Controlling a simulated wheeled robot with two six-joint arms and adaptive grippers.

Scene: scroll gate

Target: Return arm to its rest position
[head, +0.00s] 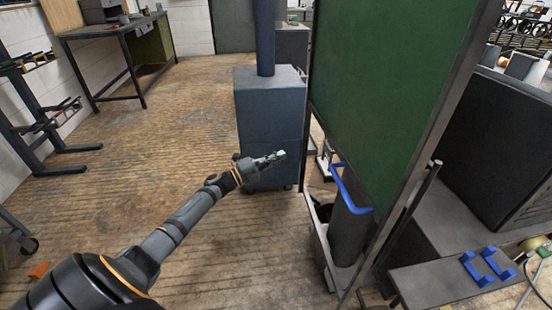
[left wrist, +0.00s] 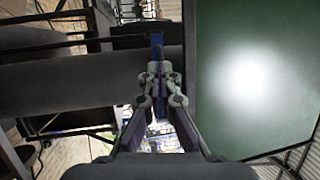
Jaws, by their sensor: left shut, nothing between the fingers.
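My left arm reaches from the lower left of the head view toward the middle, with its gripper (head: 278,156) shut and empty in front of a blue-grey cabinet. In the left wrist view the left gripper (left wrist: 159,70) has its fingertips together. A blue upright piece (left wrist: 157,45) shows just behind them there; I cannot tell whether they touch. In the head view the gripper is left of and apart from a blue handle (head: 346,190) by a dark roller (head: 348,235). My right gripper is not in view.
A tall green panel (head: 388,80) in a metal frame stands right of the gripper. The blue-grey cabinet (head: 268,110) stands behind it. Two blue brackets (head: 488,266) lie on a low grey surface at right. Wooden floor (head: 170,130) is open at left.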

